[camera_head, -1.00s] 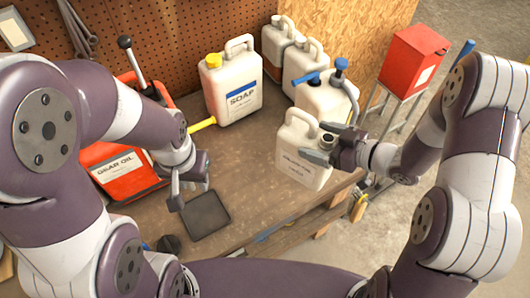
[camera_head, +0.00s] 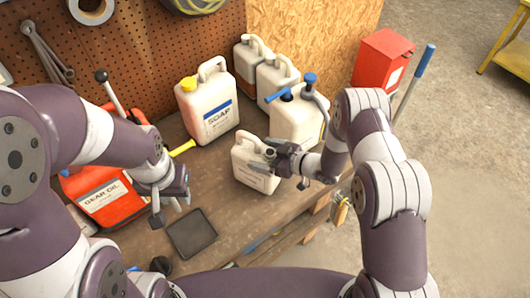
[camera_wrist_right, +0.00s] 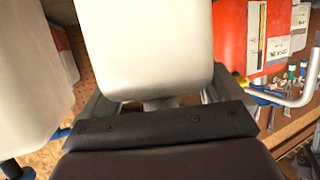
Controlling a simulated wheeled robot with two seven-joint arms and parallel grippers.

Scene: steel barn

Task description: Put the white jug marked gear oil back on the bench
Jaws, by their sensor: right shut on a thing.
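The white jug (camera_head: 252,172) has a small label too blurred to read. It stands nearly upright at the right front part of the bench (camera_head: 225,205), in front of the pump jug. I cannot tell whether its base touches the bench. My right gripper (camera_head: 272,152) is shut on it near its neck, from the right. In the right wrist view the jug (camera_wrist_right: 145,45) fills the top middle, between the fingers (camera_wrist_right: 155,105). My left gripper (camera_head: 169,208) is empty, its fingers apart, above the bench near a dark square tray.
A soap jug (camera_head: 207,108) with a yellow cap, a jug with a blue pump (camera_head: 297,122) and other white jugs (camera_head: 275,78) stand behind. A red gear oil can (camera_head: 105,197) is at left. The dark tray (camera_head: 192,235) lies in front. Bare bench lies between.

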